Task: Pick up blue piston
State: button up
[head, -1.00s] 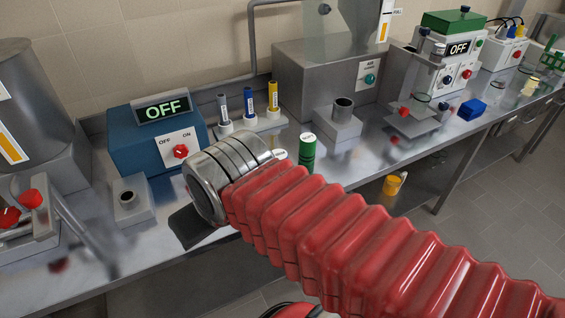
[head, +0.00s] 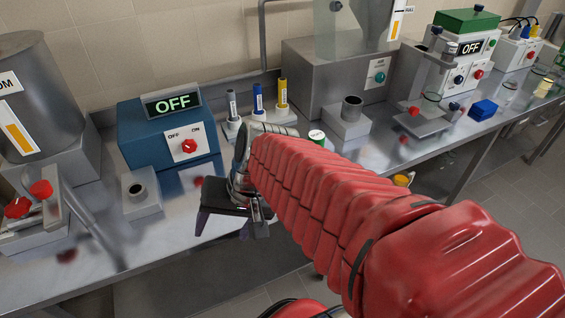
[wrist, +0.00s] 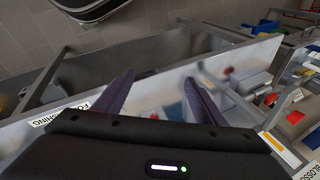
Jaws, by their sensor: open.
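The blue piston (head: 258,98) stands upright at the back of the bench in the head view, between a grey piston (head: 232,105) and a yellow piston (head: 282,94). Each has a pale label, and they stand in a light holder; its lower part is partly hidden by my arm. My gripper (head: 230,228) is nearer the bench's front edge, in front of the piston row and apart from it, its fingers pointing down. In the wrist view my gripper (wrist: 160,77) shows two spread fingers with nothing between them. I cannot make out the blue piston there.
A blue box with an OFF display (head: 173,103) stands left of the pistons. A grey block with a hole (head: 138,192) is in front of it. A green cylinder with a white top (head: 317,137) shows behind my arm.

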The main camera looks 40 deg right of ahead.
jog(key=w+d+f+m+t+y, duration=0.25)
jog(key=d+m, duration=0.25)
jog(key=m, duration=0.3)
jog(key=w+d+f+m+t+y, duration=0.1)
jog(key=w+d+f+m+t, duration=0.1)
jog(key=w+d+m, duration=0.35)
jog(key=s+d+f+m+t+h, duration=0.1)
jog(key=d+m+h, duration=0.1)
jog(key=d+m, duration=0.3)
jog(key=s+d+f+m+t+h, duration=0.1)
jog(key=d+m+t+h, duration=0.1)
jog(key=d+m, duration=0.4)
jog(key=s+d+f+m+t+h, duration=0.1)
jog(key=d+m+t+h, duration=0.1)
jog(key=d+m, duration=0.3)
jog(key=shift+d+f+h, duration=0.1)
jog(key=shift+d+h, duration=0.45)
jog(key=shift+d, duration=1.05)
jog(key=x, duration=0.8)
jog(key=shift+w+a, duration=0.1)
jog(key=shift+a, duration=0.05)
jog(key=shift+w, duration=0.25)
